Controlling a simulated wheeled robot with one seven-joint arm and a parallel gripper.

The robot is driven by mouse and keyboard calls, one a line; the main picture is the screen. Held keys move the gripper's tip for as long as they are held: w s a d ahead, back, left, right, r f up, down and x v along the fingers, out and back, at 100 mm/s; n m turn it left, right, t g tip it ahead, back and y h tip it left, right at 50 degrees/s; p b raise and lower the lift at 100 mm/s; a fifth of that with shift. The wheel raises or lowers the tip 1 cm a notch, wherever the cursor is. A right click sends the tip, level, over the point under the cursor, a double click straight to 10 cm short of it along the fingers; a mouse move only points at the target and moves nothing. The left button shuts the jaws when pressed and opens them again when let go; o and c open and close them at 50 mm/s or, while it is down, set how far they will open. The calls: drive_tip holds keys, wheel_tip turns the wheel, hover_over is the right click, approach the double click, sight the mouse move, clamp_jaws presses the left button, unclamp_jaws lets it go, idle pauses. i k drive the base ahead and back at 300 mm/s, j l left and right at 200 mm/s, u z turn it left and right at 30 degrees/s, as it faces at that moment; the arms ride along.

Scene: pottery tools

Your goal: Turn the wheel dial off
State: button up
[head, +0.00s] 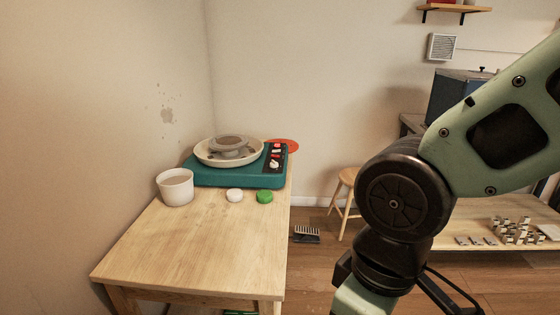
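The pottery wheel (235,177) is a teal box with a cream splash pan (205,159) and a grey wheel head (230,142) on top. It stands at the back of a wooden table, left of centre in the head view. Its dark control panel (270,159) runs along the right side. A white dial (274,164) sits near the front of that panel, with small red and white controls behind it. The dial's setting is too small to tell. My arm is at the right, apart from the wheel. My gripper is not in the picture.
On the wooden table (190,245), a white cup (175,187), a white round piece (234,195) and a green round piece (265,197) stand before the wheel. The table's front is clear. A stool (347,177) stands right of it. A low table (480,220) at right holds several small items.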

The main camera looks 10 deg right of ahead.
sight(274, 163)
drive_tip(key=i+l+z, duration=0.25)
drive_tip(key=i+z, duration=0.15)
drive_tip(key=i+l+z, duration=0.1)
drive_tip(key=i+z, duration=0.3)
drive_tip(key=i, duration=0.15)
drive_tip(key=i+l+u, duration=0.1)
drive_tip(key=i+u, duration=0.15)
drive_tip(key=i, duration=0.2)
drive_tip(key=i+l+u, duration=0.2)
drive_tip(key=i, duration=0.25)
drive_tip(key=i+l+u, duration=0.15)
drive_tip(key=i+u, duration=0.25)
drive_tip(key=i+l+u, duration=0.2)
drive_tip(key=u, duration=0.15)
drive_tip(key=i+l+u, duration=0.25)
drive_tip(key=u, duration=0.15)
drive_tip(key=l, duration=0.1)
